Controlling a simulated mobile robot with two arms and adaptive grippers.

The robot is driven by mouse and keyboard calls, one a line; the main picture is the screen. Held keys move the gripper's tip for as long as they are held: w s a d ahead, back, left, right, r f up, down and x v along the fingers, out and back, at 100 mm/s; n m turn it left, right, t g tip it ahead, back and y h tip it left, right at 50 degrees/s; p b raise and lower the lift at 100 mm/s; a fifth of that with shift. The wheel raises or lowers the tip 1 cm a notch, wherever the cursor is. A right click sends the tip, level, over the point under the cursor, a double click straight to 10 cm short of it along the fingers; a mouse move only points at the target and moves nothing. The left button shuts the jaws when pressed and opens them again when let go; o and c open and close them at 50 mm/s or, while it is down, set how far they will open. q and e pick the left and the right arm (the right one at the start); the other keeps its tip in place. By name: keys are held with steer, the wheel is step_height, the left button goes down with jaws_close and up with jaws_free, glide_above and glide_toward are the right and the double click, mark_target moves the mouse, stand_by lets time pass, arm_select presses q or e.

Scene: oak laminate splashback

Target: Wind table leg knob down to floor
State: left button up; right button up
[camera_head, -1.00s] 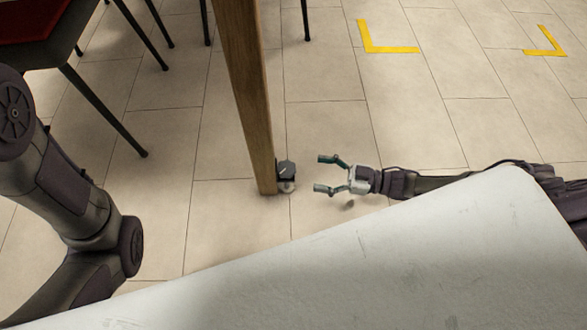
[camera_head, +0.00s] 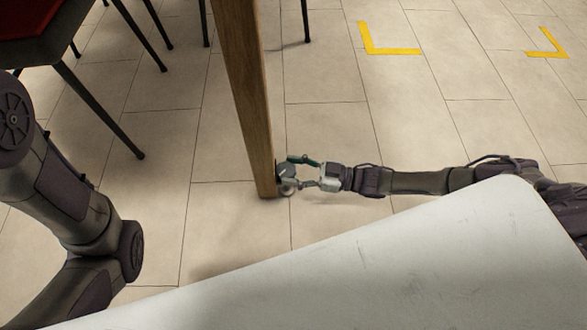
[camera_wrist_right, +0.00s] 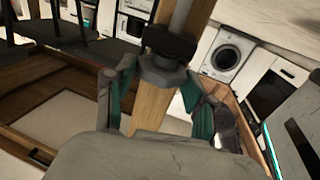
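The wooden table leg (camera_head: 245,95) runs down to the tiled floor in the head view. At its foot is a dark bracket (camera_head: 286,171) with a small pale knob or foot (camera_head: 286,192) low at the floor. My right gripper (camera_head: 295,172) is at the bracket, fingers apart on either side. In the right wrist view, the teal-padded fingers (camera_wrist_right: 158,72) straddle a grey faceted knob (camera_wrist_right: 162,74) below a black bracket (camera_wrist_right: 168,43), with the leg (camera_wrist_right: 151,105) behind. Contact with the knob is not clear. My left gripper is out of view.
A white tabletop (camera_head: 400,265) fills the lower right, its edge close to my right forearm. Chairs (camera_head: 95,105) with thin dark legs stand at upper left. Yellow floor marks (camera_head: 390,51) lie at upper right, with free tiled floor between. A washing machine (camera_wrist_right: 227,54) shows in the wrist view.

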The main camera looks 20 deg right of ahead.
steer(key=c, duration=0.5)
steer(key=t+p, duration=0.1)
steer(key=m+t+h+p, duration=0.1)
steer(key=shift+s+a+r+m+p, duration=0.2)
steer(key=shift+r+m+p, duration=0.1)
steer(key=shift+p, duration=0.1)
steer(key=shift+c, duration=0.2)
steer(key=shift+m+t+h+p, duration=0.3)
steer(key=shift+t+h+p, duration=0.1)
steer(key=shift+h, duration=0.1)
steer(key=shift+m, duration=0.3)
steer(key=shift+f+t+h, duration=0.25)
steer(key=shift+t+h, duration=0.25)
steer(key=shift+t, duration=0.1)
steer(key=o, duration=1.2)
steer(key=shift+c, duration=0.2)
steer(key=shift+s+d, duration=0.1)
steer(key=shift+d, duration=0.05)
steer(key=v, duration=1.1)
steer(key=shift+s+d, duration=0.25)
steer(key=shift+d, duration=0.05)
